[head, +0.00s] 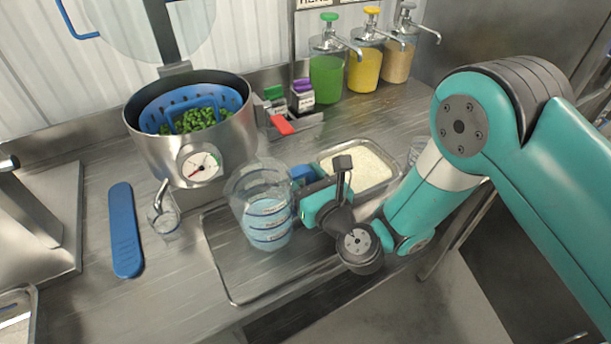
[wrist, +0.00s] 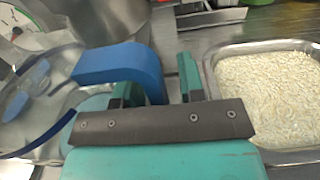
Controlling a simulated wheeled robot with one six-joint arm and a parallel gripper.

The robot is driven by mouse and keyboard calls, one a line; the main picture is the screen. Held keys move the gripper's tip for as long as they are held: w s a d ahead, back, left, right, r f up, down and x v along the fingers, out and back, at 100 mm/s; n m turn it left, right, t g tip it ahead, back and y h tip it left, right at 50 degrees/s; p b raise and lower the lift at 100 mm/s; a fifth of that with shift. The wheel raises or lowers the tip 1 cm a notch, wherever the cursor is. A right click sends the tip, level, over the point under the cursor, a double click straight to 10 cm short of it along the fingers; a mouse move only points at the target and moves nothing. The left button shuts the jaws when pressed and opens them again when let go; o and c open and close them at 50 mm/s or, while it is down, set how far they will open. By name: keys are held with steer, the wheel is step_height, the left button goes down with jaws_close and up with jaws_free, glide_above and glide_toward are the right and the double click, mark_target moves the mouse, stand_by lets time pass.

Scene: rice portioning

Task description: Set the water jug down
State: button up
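The clear water jug (head: 265,212) with blue bands stands upright on the metal tray, as far as I can tell. Its blue handle (wrist: 118,62) shows in the wrist view, with its downward part between my fingers. My gripper (head: 308,196) is beside the jug's right side at handle height. In the wrist view my gripper (wrist: 163,90) has its teal fingers apart, with a clear gap between the handle and the right finger. The exact contact of the jug's base is hard to see through the clear wall.
The tray (head: 230,285) has bare room in front of the jug. A pan of rice (head: 362,165) is close on the right. A blue paddle (head: 125,230) lies left.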

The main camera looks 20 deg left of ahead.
steer(key=b, duration=0.2)
steer(key=shift+s+d+f+b, duration=0.2)
steer(key=shift+d+b, duration=0.05)
steer(key=shift+b, duration=0.15)
steer(key=b+v, duration=0.1)
steer(key=b, duration=0.3)
steer(key=shift+s+d+f+b, duration=0.1)
steer(key=shift+s+d+b, duration=0.15)
steer(key=shift+b, duration=0.05)
steer(key=s+d+b, duration=0.1)
steer(key=b, duration=0.1)
steer(key=shift+b, duration=0.4)
steer(key=b+v, duration=0.2)
steer(key=b, duration=0.1)
steer(key=b+v, duration=0.5)
steer(key=shift+d+r+b, duration=0.1)
steer(key=shift+r+b, duration=0.2)
steer(key=shift+s+d+r, duration=0.2)
steer(key=shift+s+d, duration=0.2)
